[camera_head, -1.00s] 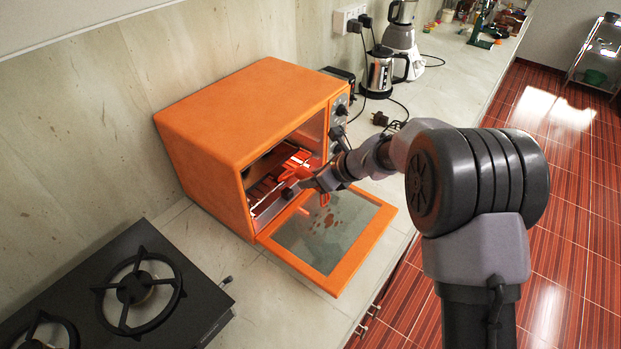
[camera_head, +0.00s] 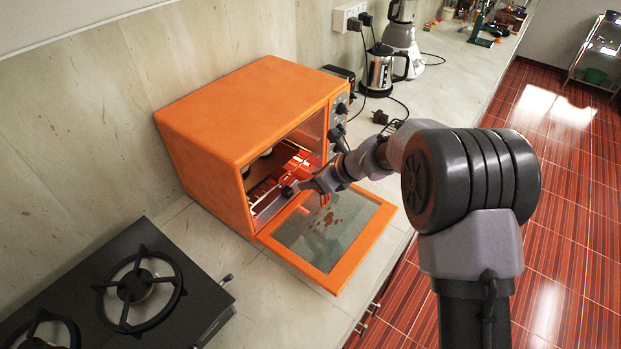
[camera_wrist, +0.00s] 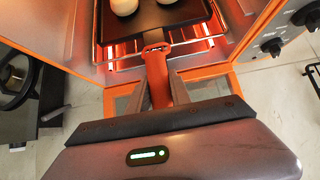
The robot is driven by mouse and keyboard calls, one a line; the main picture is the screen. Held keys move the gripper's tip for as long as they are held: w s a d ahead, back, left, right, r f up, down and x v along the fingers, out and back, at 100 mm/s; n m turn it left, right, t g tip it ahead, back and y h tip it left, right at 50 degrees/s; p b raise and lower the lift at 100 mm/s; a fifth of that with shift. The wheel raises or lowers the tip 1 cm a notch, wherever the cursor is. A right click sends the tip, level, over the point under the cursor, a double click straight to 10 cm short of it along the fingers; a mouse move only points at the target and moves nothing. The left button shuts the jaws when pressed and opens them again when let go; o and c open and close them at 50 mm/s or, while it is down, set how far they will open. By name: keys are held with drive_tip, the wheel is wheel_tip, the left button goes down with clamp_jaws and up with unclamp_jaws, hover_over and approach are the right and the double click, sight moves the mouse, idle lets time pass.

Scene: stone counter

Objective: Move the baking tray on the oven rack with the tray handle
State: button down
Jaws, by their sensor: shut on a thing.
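The dark baking tray (camera_wrist: 155,18) is inside the orange oven, with pale round items (camera_wrist: 125,6) on it. The wire oven rack (camera_wrist: 120,58) shows beneath and in front of it; whether they touch is unclear. The red tray handle (camera_wrist: 158,88) reaches from my gripper to the tray's near edge and seems to meet it there. My gripper (camera_wrist: 157,76) is shut on the handle. In the head view my gripper (camera_head: 303,187) is at the oven's opening, above the lowered door, and hides part of the handle.
The orange oven (camera_head: 240,105) stands against the wall with its glass door (camera_head: 325,232) folded down. A black gas hob (camera_head: 130,285) is at the left. A kettle (camera_head: 380,72) and cables are behind the oven. Oven knobs (camera_wrist: 306,15) are close at the right.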

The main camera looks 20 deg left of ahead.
drive_tip(key=shift+s+d+f+h+p, duration=0.1)
drive_tip(key=shift+f+h+p, duration=0.15)
drive_tip(key=shift+p, duration=0.95)
drive_tip(key=shift+r, duration=0.2)
idle(1.5)
idle(0.4)
drive_tip(key=shift+d+f, duration=0.1)
drive_tip(key=shift+d, duration=0.35)
drive_tip(key=d+b, duration=0.1)
drive_tip(key=d, duration=0.1)
drive_tip(key=s+d+b, duration=0.1)
drive_tip(key=d, duration=0.1)
drive_tip(key=shift+d, duration=0.2)
idle(0.3)
drive_tip(key=p+v, duration=0.4)
drive_tip(key=v, duration=0.7)
drive_tip(key=shift+d+p, duration=0.3)
drive_tip(key=shift+p, duration=0.05)
